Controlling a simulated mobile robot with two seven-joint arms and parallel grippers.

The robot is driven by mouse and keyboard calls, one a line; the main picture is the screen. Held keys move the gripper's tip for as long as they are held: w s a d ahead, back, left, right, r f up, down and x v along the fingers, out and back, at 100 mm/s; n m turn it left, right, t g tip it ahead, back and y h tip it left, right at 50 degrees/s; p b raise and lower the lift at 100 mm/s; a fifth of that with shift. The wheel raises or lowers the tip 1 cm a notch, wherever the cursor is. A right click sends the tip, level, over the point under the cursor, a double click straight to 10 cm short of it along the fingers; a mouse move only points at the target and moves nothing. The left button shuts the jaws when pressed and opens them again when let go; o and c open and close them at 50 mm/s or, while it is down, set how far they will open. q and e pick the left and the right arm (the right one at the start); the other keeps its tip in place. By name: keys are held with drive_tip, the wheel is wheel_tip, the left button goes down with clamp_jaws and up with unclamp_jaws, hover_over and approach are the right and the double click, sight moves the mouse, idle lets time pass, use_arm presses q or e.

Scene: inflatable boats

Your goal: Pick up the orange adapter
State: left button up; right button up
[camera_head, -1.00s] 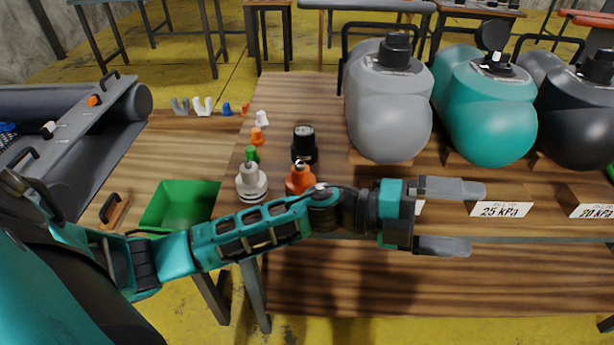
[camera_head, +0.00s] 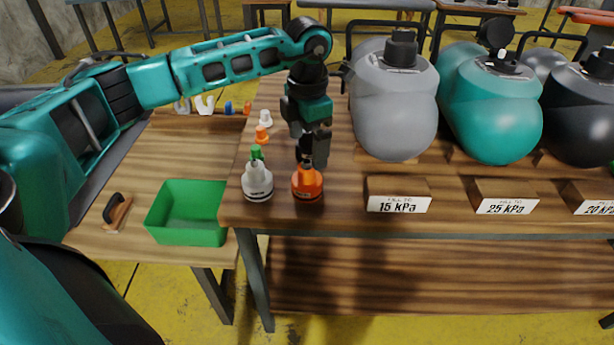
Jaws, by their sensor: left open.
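A small orange adapter (camera_head: 262,134) stands on the wooden table, in a row between a white piece (camera_head: 265,119) and a green piece (camera_head: 257,152). A larger orange bottle-shaped fitting (camera_head: 307,186) stands nearer the table's front edge, beside a similar grey-white one (camera_head: 257,182). My left gripper (camera_head: 313,160) is open and points down, to the right of the small adapter. Its fingers overlap the top of the larger orange fitting in the picture; I cannot tell whether they touch it. The gripper hides the black fitting's place. My right gripper is not in view.
A green open bin (camera_head: 188,235) sits on the left table. Small clips and plugs (camera_head: 205,106) stand at that table's back. Grey (camera_head: 394,110), teal (camera_head: 490,110) and black (camera_head: 578,110) inflatable tanks lie right, behind pressure-labelled blocks (camera_head: 398,204).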

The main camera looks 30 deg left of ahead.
sight(307, 167)
use_arm(q)
wheel_tip(307, 167, down, 10)
drive_tip(key=shift+r, duration=0.2)
idle(0.3)
drive_tip(key=c, duration=1.1)
drive_tip(key=shift+r, duration=0.15)
